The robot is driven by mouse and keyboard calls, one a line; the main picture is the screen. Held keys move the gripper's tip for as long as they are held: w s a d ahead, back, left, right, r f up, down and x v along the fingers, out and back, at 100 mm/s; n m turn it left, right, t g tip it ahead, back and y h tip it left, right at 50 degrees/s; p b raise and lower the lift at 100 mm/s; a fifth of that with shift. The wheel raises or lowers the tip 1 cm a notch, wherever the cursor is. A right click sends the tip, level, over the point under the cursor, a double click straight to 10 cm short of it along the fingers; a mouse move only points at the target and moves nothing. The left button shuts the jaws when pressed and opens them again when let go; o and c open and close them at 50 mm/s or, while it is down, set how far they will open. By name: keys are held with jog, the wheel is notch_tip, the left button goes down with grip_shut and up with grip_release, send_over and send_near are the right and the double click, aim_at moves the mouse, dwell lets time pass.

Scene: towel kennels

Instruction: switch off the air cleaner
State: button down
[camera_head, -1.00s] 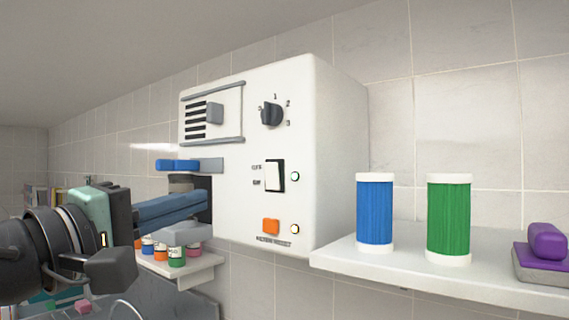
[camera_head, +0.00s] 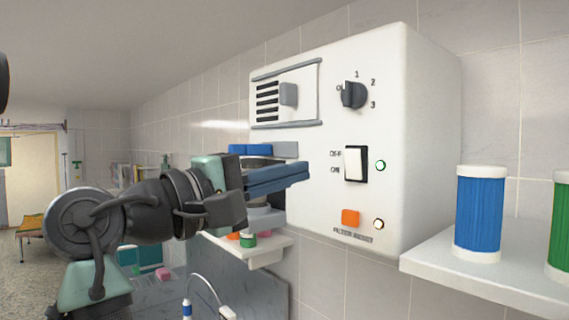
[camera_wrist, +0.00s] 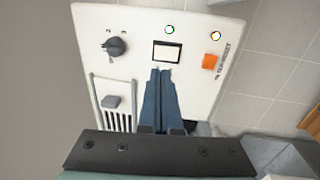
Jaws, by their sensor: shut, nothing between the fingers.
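The air cleaner (camera_head: 330,210) is a white box on the tiled wall; it also shows in the wrist view (camera_wrist: 195,90). Its white rocker switch (camera_head: 355,164) in a black frame has OFF printed at the upper end and ON at the lower; which end is pressed in I cannot tell. A green-ringed lamp (camera_head: 380,166) is beside it. My gripper (camera_head: 306,170) is shut and empty, its blue fingers just left of the switch in the head view. In the wrist view, the fingertips (camera_wrist: 161,70) are just below the switch (camera_wrist: 167,52); contact is not clear.
The panel also has a black dial (camera_head: 353,95), a grey vent slider (camera_head: 289,95), an orange filter reset button (camera_head: 350,217) and a second lamp (camera_head: 378,224). At right, a white shelf (camera_head: 440,265) holds a blue cylinder (camera_head: 480,213) and a green one (camera_head: 562,225).

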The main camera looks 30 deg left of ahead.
aim_at(353, 156)
jog(key=p+x, duration=0.4)
jog(key=x, duration=0.5)
jog(key=shift+w+r, duration=0.15)
jog(key=shift+w, duration=0.05)
jog(key=shift+w+d+p, duration=0.15)
jog(key=shift+w+p, duration=0.15)
jog(key=shift+w, duration=0.05)
